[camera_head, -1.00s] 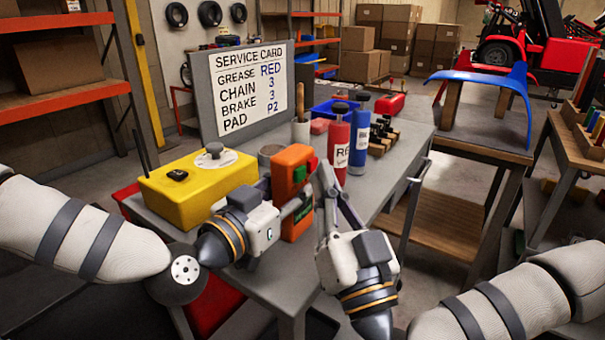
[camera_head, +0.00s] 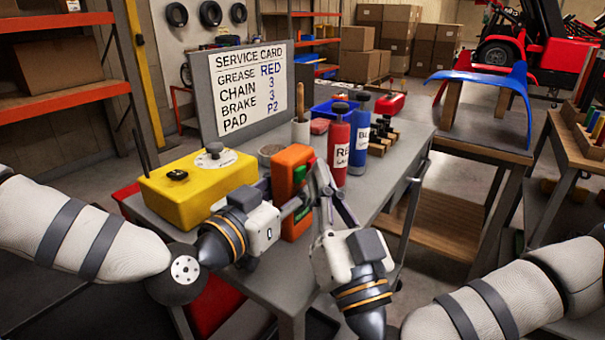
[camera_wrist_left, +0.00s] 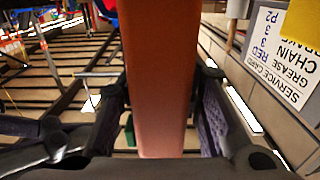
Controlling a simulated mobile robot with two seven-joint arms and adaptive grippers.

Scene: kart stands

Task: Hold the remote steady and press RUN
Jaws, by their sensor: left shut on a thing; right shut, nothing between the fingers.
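The remote (camera_head: 290,165) is an upright orange box with green on its right side, held above the grey workbench. My left gripper (camera_head: 281,198) is shut on it from the left and front. In the left wrist view the remote (camera_wrist_left: 155,75) stands between the two dark finger pads. My right gripper (camera_head: 320,167) is shut and empty, its fingertips at the upper right side of the remote, over where the green button was seen earlier. Whether the fingertips touch the button cannot be told, since they hide most of it.
A yellow box (camera_head: 195,195) with a grey knob stands left of the remote. A red bottle (camera_head: 338,150) and a blue bottle (camera_head: 359,137) stand close behind my right gripper. The service card (camera_head: 250,85) stands at the back of the workbench (camera_head: 400,165).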

